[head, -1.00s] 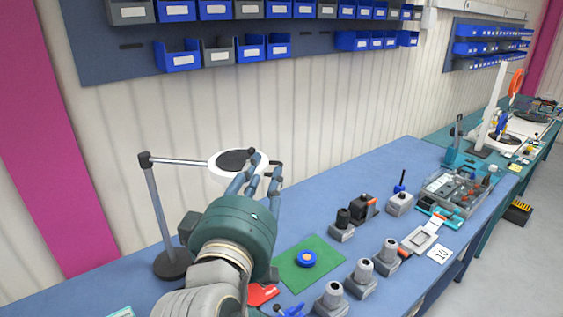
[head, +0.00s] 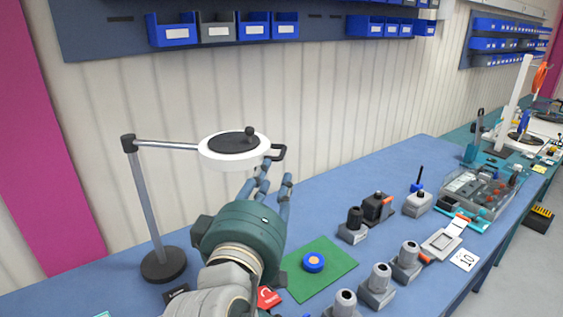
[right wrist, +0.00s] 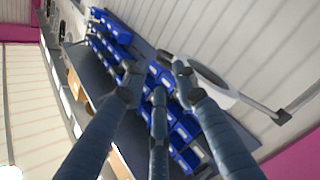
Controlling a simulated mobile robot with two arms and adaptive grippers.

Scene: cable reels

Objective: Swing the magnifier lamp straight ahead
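The magnifier lamp (head: 208,151) has a white ring head with a dark disc and knob on top, and a dark loop handle (head: 279,152) on its right side. Its grey arm runs left from the head to a post on a round black base (head: 163,265). My right gripper (head: 267,184) has its fingers spread and empty, just below and right of the lamp head. One fingertip is close to the handle; I cannot tell if they touch. In the right wrist view the lamp ring (right wrist: 231,99) is beside the right finger of the gripper (right wrist: 158,82). My left gripper is out of view.
A green mat (head: 330,277) with a blue and yellow reel (head: 313,262) lies right of my right arm. Several grey holders and a parts tray (head: 480,190) stand further right on the blue bench (head: 330,200). Blue bins (head: 172,31) hang on the wall above.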

